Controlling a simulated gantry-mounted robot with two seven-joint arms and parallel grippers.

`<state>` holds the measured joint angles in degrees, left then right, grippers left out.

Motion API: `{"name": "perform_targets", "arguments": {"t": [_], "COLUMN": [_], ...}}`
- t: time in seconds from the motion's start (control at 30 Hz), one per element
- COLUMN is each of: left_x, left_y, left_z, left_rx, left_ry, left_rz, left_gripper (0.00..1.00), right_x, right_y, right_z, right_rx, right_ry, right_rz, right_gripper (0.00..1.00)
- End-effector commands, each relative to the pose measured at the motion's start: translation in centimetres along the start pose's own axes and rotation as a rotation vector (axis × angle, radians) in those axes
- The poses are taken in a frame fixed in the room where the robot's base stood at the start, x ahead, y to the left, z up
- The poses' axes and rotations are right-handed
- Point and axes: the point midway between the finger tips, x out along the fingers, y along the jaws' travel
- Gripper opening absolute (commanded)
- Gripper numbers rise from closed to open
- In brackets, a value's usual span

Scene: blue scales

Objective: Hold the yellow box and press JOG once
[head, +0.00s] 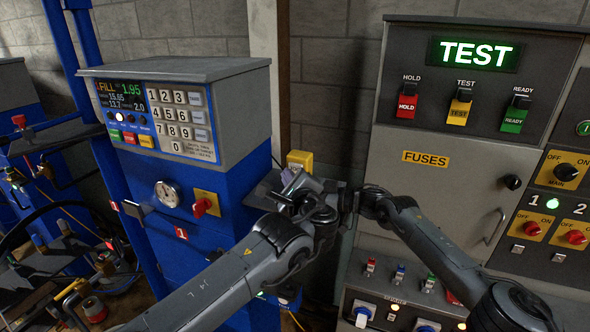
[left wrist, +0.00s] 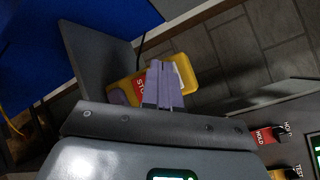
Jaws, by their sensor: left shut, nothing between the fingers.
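The yellow box (head: 300,158) sits by the grey shelf at the right side of the blue cabinet. In the left wrist view the yellow box (left wrist: 188,78) shows a red label, partly hidden, with the letters "STO". My left gripper (head: 291,181) is just in front of the box in the head view. In the left wrist view its pale purple fingers (left wrist: 163,84) are together, empty, and overlap the box; contact is unclear. No JOG marking is readable. My right arm ends close beside the left wrist; its fingers cannot be made out.
A blue cabinet with a keypad (head: 180,120) stands left of the box. A grey control panel (head: 440,190) with HOLD, TEST and READY switches stands at the right, its display reading TEST. A grey shelf plate (left wrist: 100,60) lies beside the box. Cables and fittings clutter the far left.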

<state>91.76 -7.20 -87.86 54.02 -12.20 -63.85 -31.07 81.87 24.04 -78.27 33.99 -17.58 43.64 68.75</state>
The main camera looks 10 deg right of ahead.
Motion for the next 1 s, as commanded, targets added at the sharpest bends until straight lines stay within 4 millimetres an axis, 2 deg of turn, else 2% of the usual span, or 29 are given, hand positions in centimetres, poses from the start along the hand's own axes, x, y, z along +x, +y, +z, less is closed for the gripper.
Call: {"name": "perform_targets", "arguments": {"t": [0.27, 0.7, 1.0], "left_x": [-0.4, -3.5, -4.0], "left_y": [0.3, 1.9, 2.1], "left_z": [0.2, 1.9, 2.1], "left_rx": [0.000, -0.001, -0.001], "left_ry": [0.001, 0.001, 0.000], "left_rz": [0.000, 0.000, 0.000], "left_gripper": [0.00, 0.00, 0.00], "right_x": [0.0, 0.0, 0.0], "right_y": [0.0, 0.0, 0.0], "right_z": [0.1, 0.1, 0.1], "right_rx": [0.001, 0.001, 0.001], "right_ry": [-0.001, -0.001, -0.001], "right_rz": [0.000, 0.000, 0.000], "right_gripper": [0.37, 0.37, 0.37]}}
